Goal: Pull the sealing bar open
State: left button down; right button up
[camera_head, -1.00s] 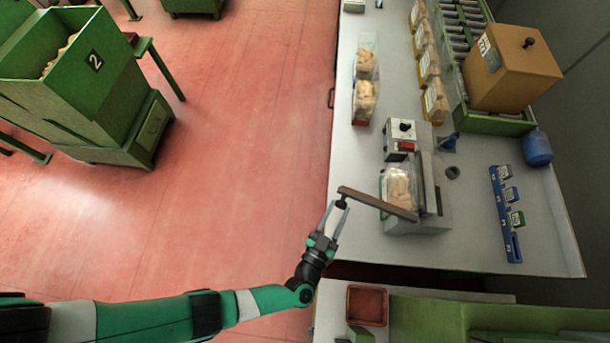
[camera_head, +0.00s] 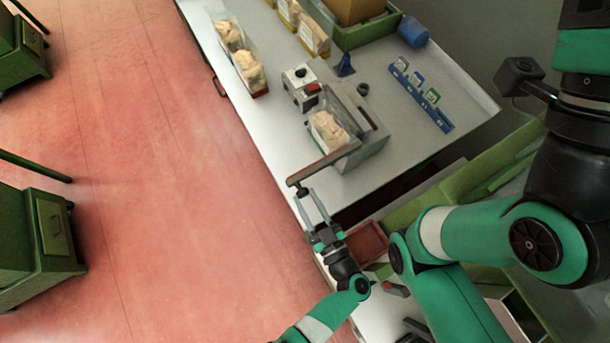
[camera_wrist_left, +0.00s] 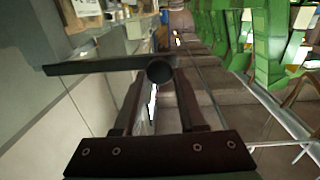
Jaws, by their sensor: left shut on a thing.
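The sealing bar (camera_head: 327,168) is a long dark grey-brown bar on the grey sealer (camera_head: 369,142). My left gripper (camera_head: 308,196) is shut on this knob. In the left wrist view the bar (camera_wrist_left: 100,65) crosses from the left, and the round knob (camera_wrist_left: 159,72) is between the tips of my left gripper (camera_wrist_left: 159,84). My right arm shows at the right, but its gripper is out of view.
Filled bags (camera_head: 246,68), a blue label rack (camera_head: 420,95) and a blue cylinder (camera_head: 413,31) are on the counter (camera_head: 270,135). A red tray (camera_head: 368,241) is near my left wrist. The floor at left is open.

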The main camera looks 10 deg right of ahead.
pick_arm(q)
jog(key=shift+c, duration=2.3)
grip_release()
jog(key=shift+d, duration=0.1)
jog(key=v, duration=1.1)
jog(key=shift+s, duration=0.25)
